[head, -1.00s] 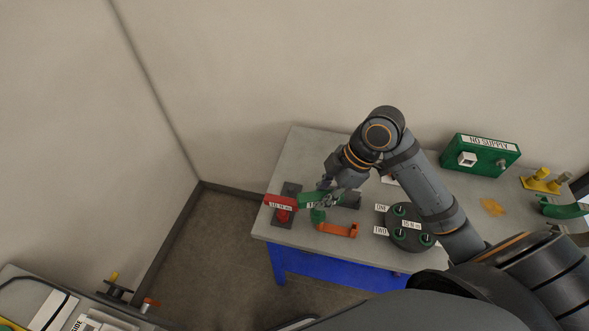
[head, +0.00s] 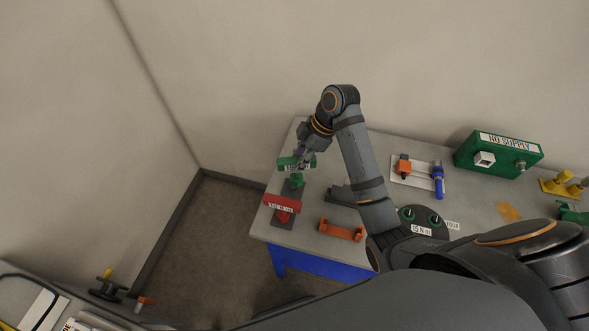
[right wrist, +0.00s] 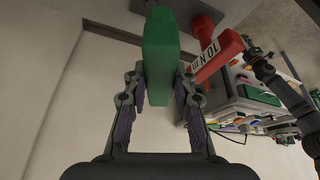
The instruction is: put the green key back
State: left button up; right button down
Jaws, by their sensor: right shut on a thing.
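The green key (head: 297,180), with a white label on its bar, is at the left end of the table in the head view. My right gripper (head: 301,158) is shut on its bar from above. In the right wrist view the green key (right wrist: 159,55) stands between the two fingers. Its stem is over the far part of a dark stand (head: 285,219); I cannot tell whether it touches the stand. A red key (head: 274,201) labelled 10 N m sits upright on the near part of that stand. My left gripper is not in view.
An orange bracket (head: 341,230) and a dark grey block (head: 342,194) lie right of the stand. A round dark holder (head: 424,221) with green-topped pegs is partly behind my right arm. A green NO SUPPLY box (head: 497,153) stands farther right.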

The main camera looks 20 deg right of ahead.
jog(key=shift+w+a+f, duration=0.2)
jog(key=shift+w, duration=0.3)
jog(key=shift+w+f, duration=0.1)
jog(key=shift+f, duration=0.15)
jog(key=shift+w+f, duration=0.1)
jog(key=shift+f, duration=0.15)
jog(key=f+p, duration=0.2)
jog(key=f, duration=0.1)
jog(key=shift+w+a+f, duration=0.1)
jog(key=shift+w+f, duration=0.05)
jog(key=shift+w, duration=0.05)
jog(key=shift+f, duration=0.1)
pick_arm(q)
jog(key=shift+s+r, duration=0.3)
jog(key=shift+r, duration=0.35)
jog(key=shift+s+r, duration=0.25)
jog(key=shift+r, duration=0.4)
pick_arm(e)
jog(key=shift+f, duration=0.55)
jog(key=c, duration=1.1)
grip_release()
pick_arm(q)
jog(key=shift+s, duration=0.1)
